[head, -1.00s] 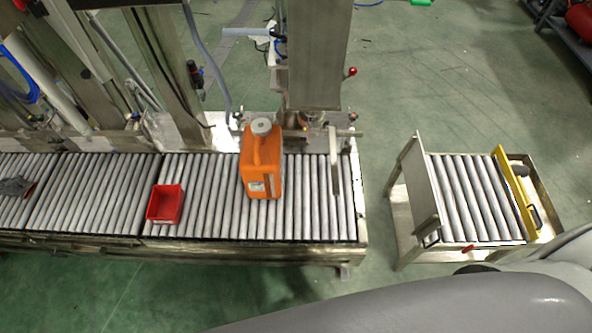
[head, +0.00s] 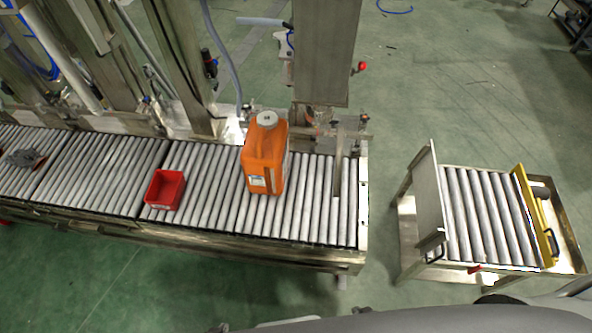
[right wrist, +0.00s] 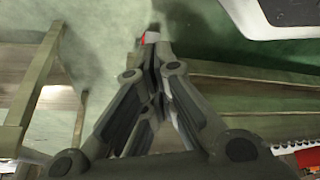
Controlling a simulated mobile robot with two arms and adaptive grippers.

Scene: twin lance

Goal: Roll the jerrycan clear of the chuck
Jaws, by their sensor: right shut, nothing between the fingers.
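The orange jerrycan (head: 264,160) with a grey cap stands upright on the roller conveyor (head: 320,215), close in front of the metal column (head: 325,50). Fittings at the foot of the column (head: 325,122) are beside the jerrycan's upper right. I cannot clearly make out the chuck among them. My right gripper (right wrist: 151,48) is shut and empty in the right wrist view, its fingertips together over the green floor, away from the jerrycan. Part of my grey arm shows along the bottom edge of the head view. My left gripper is not in view.
A red bin (head: 165,189) sits on the rollers left of the jerrycan. A grey lump (head: 25,158) lies at the far left. An upright metal plate (head: 338,165) stands right of the jerrycan. A roller cart (head: 490,215) stands apart at the right, across a floor gap.

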